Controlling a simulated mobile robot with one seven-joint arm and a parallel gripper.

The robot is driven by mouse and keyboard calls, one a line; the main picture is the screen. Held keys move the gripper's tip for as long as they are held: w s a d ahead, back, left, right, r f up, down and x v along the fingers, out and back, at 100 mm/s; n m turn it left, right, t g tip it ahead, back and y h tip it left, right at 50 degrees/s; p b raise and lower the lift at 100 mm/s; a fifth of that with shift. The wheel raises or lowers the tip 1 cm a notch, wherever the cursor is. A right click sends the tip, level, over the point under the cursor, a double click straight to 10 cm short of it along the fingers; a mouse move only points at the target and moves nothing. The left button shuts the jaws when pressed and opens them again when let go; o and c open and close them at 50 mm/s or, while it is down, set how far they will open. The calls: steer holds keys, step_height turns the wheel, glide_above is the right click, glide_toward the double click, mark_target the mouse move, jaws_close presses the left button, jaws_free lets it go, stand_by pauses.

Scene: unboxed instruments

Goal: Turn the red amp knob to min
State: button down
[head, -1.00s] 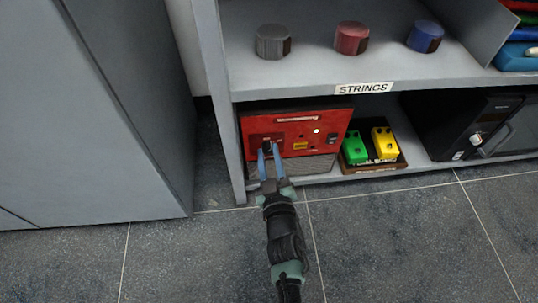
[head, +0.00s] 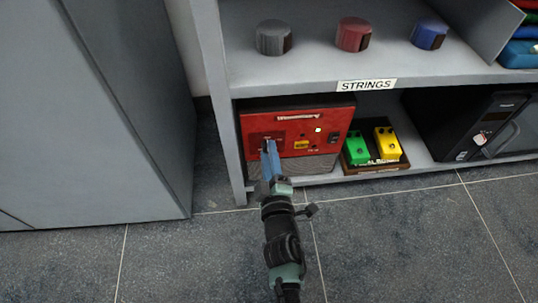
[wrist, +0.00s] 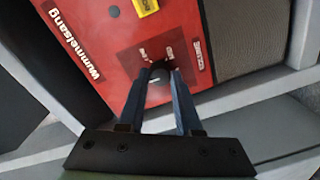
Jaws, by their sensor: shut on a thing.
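The red amp (head: 282,134) stands on the low shelf, its red panel facing out above a grey grille. My gripper (head: 267,146) reaches the left part of the panel from the front. In the wrist view, its two blue fingers (wrist: 158,76) are closed around a black knob (wrist: 159,70) on the red panel (wrist: 105,42). A short pale mark shows on the knob between the fingers. White lettering sits by the knob, too blurred to read surely. In the head view the fingers hide most of the knob.
A green pedal (head: 356,150) and a yellow pedal (head: 387,143) stand right of the amp. The shelf above (head: 300,65), labelled STRINGS, holds grey, red and blue round pieces. A grey cabinet (head: 90,110) stands left. The floor in front is clear.

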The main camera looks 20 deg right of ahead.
stand_by(0.3)
steer(key=c, duration=0.6)
jaws_free()
steer(key=shift+s, duration=0.1)
steer(key=p+v, duration=0.3)
steer(key=v, duration=1)
